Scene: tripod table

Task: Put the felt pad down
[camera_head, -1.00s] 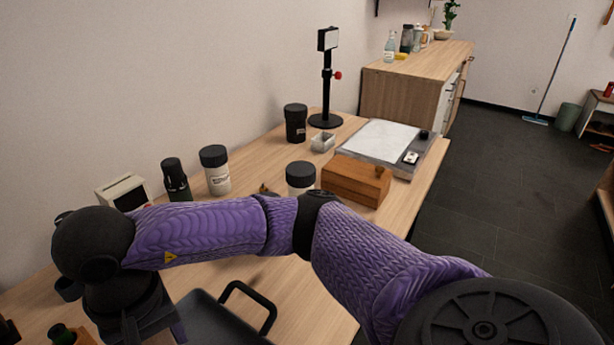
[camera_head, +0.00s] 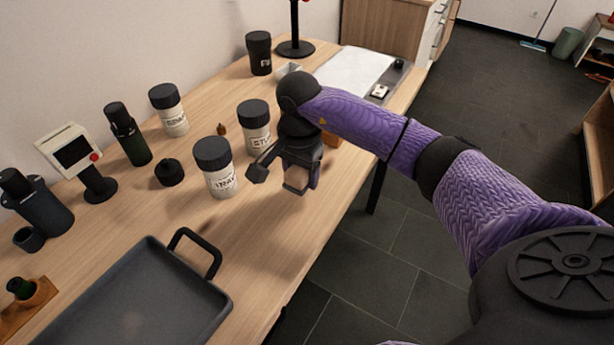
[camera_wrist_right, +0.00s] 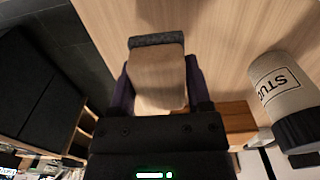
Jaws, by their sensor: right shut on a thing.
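The felt pad is a light wooden block (camera_wrist_right: 157,80) with a dark grey felt layer (camera_wrist_right: 157,40) at its far end. My right gripper (camera_head: 297,178) is shut on it, one finger on each side. The block also shows in the head view (camera_head: 296,178). It is held close to the table's right edge, to the right of the white jars; I cannot tell its exact height. The wooden table (camera_head: 265,222) shows beneath and beside it. My left gripper is not in view.
White jars with black lids (camera_head: 219,170) (camera_head: 254,128) stand left of the gripper. A wooden box (camera_head: 332,139) is mostly hidden behind my right arm. A dark tray (camera_head: 130,305) lies at front left. Bare tabletop lies between tray and right edge.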

